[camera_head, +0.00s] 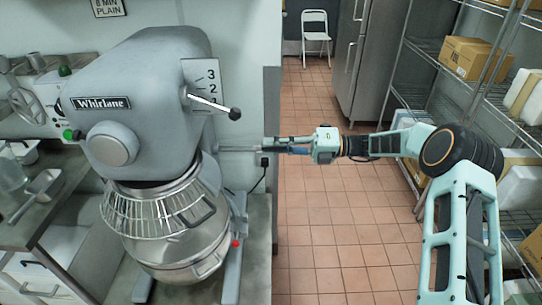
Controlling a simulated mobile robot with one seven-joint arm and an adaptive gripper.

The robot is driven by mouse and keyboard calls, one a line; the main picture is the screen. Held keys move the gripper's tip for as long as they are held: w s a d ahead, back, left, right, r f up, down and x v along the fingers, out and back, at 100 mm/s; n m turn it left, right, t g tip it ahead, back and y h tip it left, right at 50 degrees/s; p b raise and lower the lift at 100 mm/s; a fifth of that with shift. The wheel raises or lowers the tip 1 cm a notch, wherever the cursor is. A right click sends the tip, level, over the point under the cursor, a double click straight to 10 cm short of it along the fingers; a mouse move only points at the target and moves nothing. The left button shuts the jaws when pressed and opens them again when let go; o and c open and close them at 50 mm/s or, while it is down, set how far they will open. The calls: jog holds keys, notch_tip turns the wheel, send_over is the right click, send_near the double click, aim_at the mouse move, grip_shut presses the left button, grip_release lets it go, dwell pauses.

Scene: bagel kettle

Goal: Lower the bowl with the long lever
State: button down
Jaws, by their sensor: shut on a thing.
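The grey Whirlane mixer (150,90) stands at the left. Its steel bowl (188,250) hangs under the head, with a wire guard (160,212) around the top. The long lever (235,149) is a thin, roughly level rod reaching right from the mixer's column. My gripper (262,148) comes in from the right and is shut on the lever's outer end. The fingertips are small here, and the lever's pivot is hidden behind the mixer.
A short gear lever with a black knob (235,114) sticks out above, beside the number plate (201,82). A wall edge (271,110) stands close behind my gripper. Shelves with boxes (475,58) line the right. The tiled floor (315,240) between is clear.

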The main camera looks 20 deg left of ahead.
jog(key=shift+w+r, duration=0.15)
jog(key=shift+r, duration=0.25)
jog(key=c, duration=1.8)
grip_release()
jog(key=shift+f, duration=0.1)
jog(key=shift+d+f, duration=0.1)
jog(key=shift+w+d, duration=0.15)
jog(key=shift+d, duration=0.15)
jog(key=v, duration=1.1)
